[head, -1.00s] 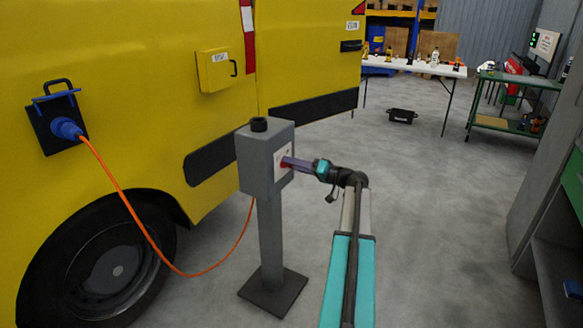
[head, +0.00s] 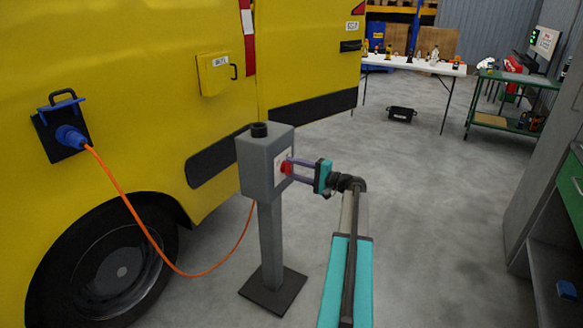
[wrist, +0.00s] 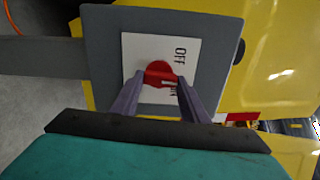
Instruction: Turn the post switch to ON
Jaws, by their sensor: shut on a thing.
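The post switch is a grey box (head: 264,150) on a grey post in the middle of the head view, with a red knob (head: 286,168) on its right-hand face. In the wrist view the red knob (wrist: 159,74) sits on a white plate (wrist: 135,55). The word OFF reads sideways to its upper right, and a second word below is mostly covered by the knob and a finger. My gripper (head: 290,170) is at the face of the box. Its two fingers (wrist: 157,84) are shut on the red knob, one on each side.
A yellow van (head: 130,90) stands close behind the post. An orange cable (head: 135,215) runs from a blue plug (head: 70,136) down towards the post. A white table (head: 425,66) and a green cart (head: 505,125) stand further back. Open floor lies right of the post.

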